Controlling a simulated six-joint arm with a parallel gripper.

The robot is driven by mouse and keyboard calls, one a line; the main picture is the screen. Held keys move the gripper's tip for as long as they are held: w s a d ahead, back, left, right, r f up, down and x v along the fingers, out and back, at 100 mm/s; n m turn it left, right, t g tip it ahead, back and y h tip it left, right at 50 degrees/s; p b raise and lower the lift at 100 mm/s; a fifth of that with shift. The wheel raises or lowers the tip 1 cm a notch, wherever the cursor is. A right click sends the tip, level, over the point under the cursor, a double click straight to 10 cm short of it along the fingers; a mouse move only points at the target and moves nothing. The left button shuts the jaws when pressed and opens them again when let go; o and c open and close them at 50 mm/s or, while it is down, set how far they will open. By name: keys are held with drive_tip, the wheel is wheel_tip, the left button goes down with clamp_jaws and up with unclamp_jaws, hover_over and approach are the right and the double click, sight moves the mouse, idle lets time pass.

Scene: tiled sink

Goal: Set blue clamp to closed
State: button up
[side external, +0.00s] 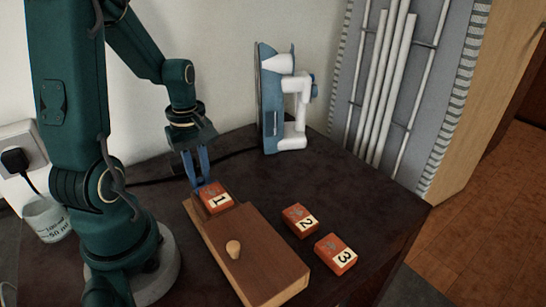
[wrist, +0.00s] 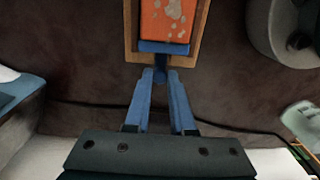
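The blue clamp (wrist: 164,47) shows in the wrist view as a bar across the near end of the orange block marked 1 (wrist: 167,18), with a short tab toward me. In the side view it is hard to tell from my blue fingers. Block 1 (side external: 216,200) sits in a recess at the far end of the wooden box (side external: 262,254). My gripper (side external: 197,180) points down at that end. In the wrist view my gripper (wrist: 160,74) has its fingers apart, with the tab between the tips. I cannot tell whether they touch it.
Orange blocks marked 2 (side external: 300,220) and 3 (side external: 335,254) lie right of the box, on the dark table (side external: 375,205). A blue and white appliance (side external: 285,105) stands at the back; a beaker (side external: 46,220) is at left.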

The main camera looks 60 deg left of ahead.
sight(200, 180)
drive_tip(key=o, duration=0.4)
drive_tip(key=shift+r, duration=2.55)
drive_tip(key=w+d+r+m, duration=0.1)
drive_tip(key=d+r+m+t, duration=0.1)
drive_tip(key=d, duration=0.1)
drive_tip(key=shift+w+r+y, duration=0.15)
drive_tip(key=shift+w+y, duration=0.25)
drive_tip(key=s+d+r+m+t, duration=0.1)
drive_tip(key=d+m, duration=0.3)
drive_tip(key=m, duration=0.1)
drive_tip(key=s+d+r+m+t, duration=0.1)
drive_tip(key=d+r+m+t, duration=0.1)
drive_tip(key=m, duration=0.3)
drive_tip(key=s+d+r+m+t, duration=0.1)
drive_tip(key=d+r+m, duration=0.1)
drive_tip(key=d+m, duration=0.3)
drive_tip(key=shift+d+r+m+t+h, duration=0.15)
drive_tip(key=shift+d+m+t+h, duration=0.15)
drive_tip(key=shift+m+h, duration=0.15)
